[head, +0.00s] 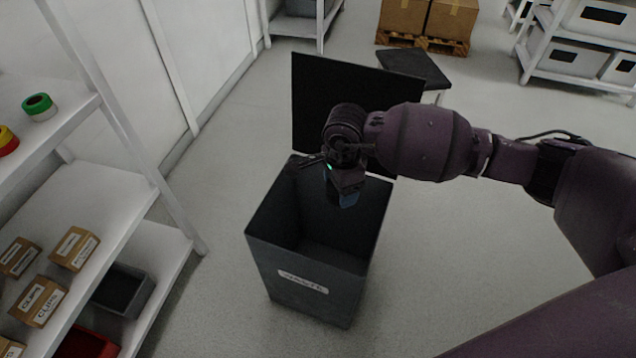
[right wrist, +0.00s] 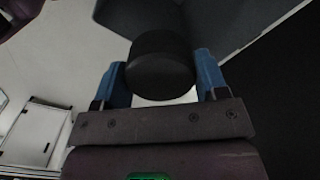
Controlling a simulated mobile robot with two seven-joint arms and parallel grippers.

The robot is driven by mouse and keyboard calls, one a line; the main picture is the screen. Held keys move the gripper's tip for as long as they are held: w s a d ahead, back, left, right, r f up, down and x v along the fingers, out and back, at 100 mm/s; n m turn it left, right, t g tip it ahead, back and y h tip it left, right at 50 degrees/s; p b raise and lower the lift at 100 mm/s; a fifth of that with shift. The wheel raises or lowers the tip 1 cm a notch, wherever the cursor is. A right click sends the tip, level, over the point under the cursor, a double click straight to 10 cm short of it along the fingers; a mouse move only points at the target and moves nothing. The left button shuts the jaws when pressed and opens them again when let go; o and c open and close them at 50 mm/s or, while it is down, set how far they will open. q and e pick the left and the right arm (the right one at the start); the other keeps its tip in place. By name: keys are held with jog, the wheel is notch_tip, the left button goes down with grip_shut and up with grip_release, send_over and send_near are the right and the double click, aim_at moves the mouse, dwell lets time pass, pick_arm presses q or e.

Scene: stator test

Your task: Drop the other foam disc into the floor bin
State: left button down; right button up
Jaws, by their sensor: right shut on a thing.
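The floor bin (head: 310,292) is a dark grey, open-topped box with a white label on its front. In the head view the disc is hidden or too dark to make out. The bin's inside looks dark, and I cannot tell what lies at its bottom. My left gripper is not in view.
A dark upright panel (head: 316,98) stands behind the bin. White shelving (head: 118,212) with small boxes (head: 73,249) and tape rolls (head: 39,106) is at the left. A dark-topped stool (head: 414,68) is behind the panel. The floor right of the bin is clear.

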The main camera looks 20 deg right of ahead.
pick_arm(q)
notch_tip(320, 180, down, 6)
jog(key=b, duration=1.2)
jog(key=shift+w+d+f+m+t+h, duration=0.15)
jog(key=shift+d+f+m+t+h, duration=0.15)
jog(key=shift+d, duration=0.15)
pick_arm(e)
jog(key=w+f+m, duration=0.5)
jog(key=f+m, duration=0.3)
jog(key=w+f+m, duration=0.5)
jog(key=f+m, duration=0.3)
jog(key=f, duration=0.1)
jog(key=shift+a+m, duration=0.15)
jog(key=shift+m, duration=0.25)
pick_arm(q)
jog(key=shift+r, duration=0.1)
pick_arm(e)
jog(key=shift+w, duration=0.1)
jog(key=o, duration=1)
pick_arm(q)
jog(key=p, duration=0.2)
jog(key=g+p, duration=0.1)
jog(key=p, duration=0.1)
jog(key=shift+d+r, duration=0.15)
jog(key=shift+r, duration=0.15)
pick_arm(e)
notch_tip(320, 180, up, 11)
jog(key=shift+f, duration=0.1)
